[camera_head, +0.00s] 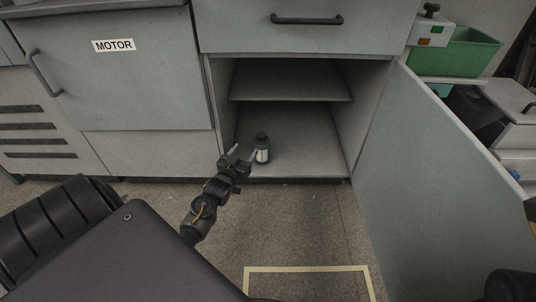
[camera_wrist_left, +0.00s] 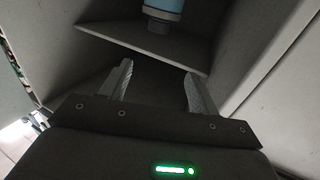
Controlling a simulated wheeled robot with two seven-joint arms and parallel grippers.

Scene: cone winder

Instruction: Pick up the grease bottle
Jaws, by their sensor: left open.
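The grease bottle (camera_head: 262,148) is small and dark with a pale label. It stands upright on the floor of the open cabinet, near its front left. In the left wrist view a light-blue and dark part of a bottle (camera_wrist_left: 163,7) shows at the top edge, cut off by the frame. My left gripper (camera_head: 243,152) is at the cabinet opening, just left of the bottle in the head view. Its fingers are spread, and the space between the fingertips (camera_wrist_left: 158,70) is empty. The bottle lies beyond the fingertips.
The cabinet has a middle shelf (camera_head: 290,80) above the bottle and side walls close by. Its door (camera_head: 425,180) stands open at the right. A drawer (camera_head: 300,38) is shut above. A green bin (camera_head: 460,55) is at the far right. The floor in front is clear.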

